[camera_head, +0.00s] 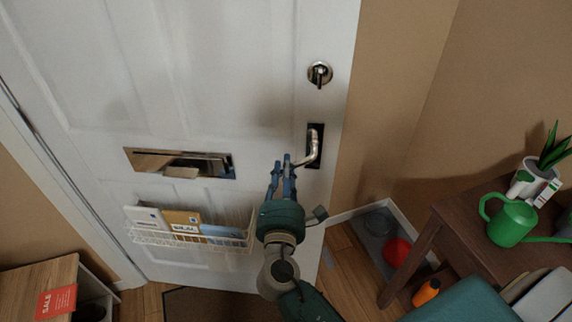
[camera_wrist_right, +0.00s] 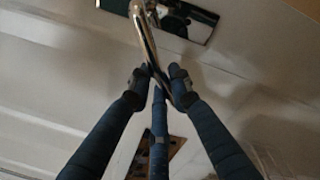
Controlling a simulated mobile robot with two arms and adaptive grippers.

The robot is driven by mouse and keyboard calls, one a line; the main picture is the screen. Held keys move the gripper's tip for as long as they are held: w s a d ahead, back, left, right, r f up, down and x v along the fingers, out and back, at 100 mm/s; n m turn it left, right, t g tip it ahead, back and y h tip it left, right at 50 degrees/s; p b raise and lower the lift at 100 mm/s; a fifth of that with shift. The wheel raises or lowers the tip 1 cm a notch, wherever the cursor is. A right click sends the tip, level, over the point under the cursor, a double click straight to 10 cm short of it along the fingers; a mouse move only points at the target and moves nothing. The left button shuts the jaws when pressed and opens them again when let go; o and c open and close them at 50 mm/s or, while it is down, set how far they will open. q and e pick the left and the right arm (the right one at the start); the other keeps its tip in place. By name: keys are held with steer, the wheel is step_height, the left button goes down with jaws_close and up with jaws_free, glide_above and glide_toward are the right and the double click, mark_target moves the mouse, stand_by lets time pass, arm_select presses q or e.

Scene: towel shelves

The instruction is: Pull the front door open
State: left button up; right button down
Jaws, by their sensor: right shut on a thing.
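The front door (camera_head: 225,85) is white and panelled and fills the left and middle of the head view. Its metal lever handle (camera_head: 314,148) sits on a dark plate near the door's right edge. My right gripper (camera_head: 285,162) has its blue fingers at the free end of the lever. In the right wrist view, the fingers (camera_wrist_right: 158,80) close around the end of the shiny lever (camera_wrist_right: 147,45). A round lock (camera_head: 320,74) is above the handle. I cannot tell whether the door is ajar. My left gripper is not in view.
A mail slot (camera_head: 180,163) and a wire basket with letters (camera_head: 190,239) are on the door. A dark mat (camera_head: 215,305) lies at its foot. At right stands a brown table (camera_head: 455,235) with a green watering can (camera_head: 511,222). A shoe shelf (camera_head: 40,280) is at lower left.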

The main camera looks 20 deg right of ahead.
steer(key=c, duration=1.6)
jaws_free()
steer(key=v, duration=1.2)
steer(key=shift+a, duration=0.1)
